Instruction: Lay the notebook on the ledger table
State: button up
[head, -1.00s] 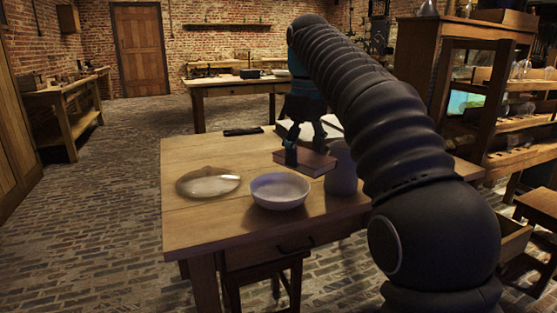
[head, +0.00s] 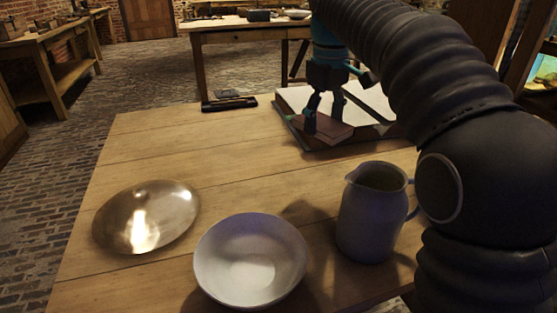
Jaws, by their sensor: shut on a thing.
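My gripper (head: 323,112) points down over the far right part of the wooden table (head: 150,160). Its fingers are shut on a reddish-brown notebook (head: 334,132). The notebook is over the near part of a large open book with white pages (head: 292,97). I cannot tell whether the notebook touches the open book or hangs just above it. The fingers and my arm hide part of the notebook and of the open book's right side.
A shiny metal dish (head: 118,222), a pale bowl (head: 250,262) and a grey jug (head: 368,215) stand along the near side. A dark flat object (head: 228,104) lies at the far edge. The table's middle is clear. Another table (head: 225,28) stands behind.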

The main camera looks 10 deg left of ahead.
jog(key=b, duration=0.1)
send_over(270, 178)
notch_tip(270, 178, down, 7)
jog(key=shift+d+f, duration=0.1)
jog(key=shift+f+b, duration=0.35)
jog(key=shift+f, duration=1.6)
jog(key=shift+f, duration=0.1)
jog(key=o, duration=1.2)
notch_tip(270, 178, up, 12)
jog(key=shift+r+p, duration=0.1)
jog(key=shift+p, duration=1.05)
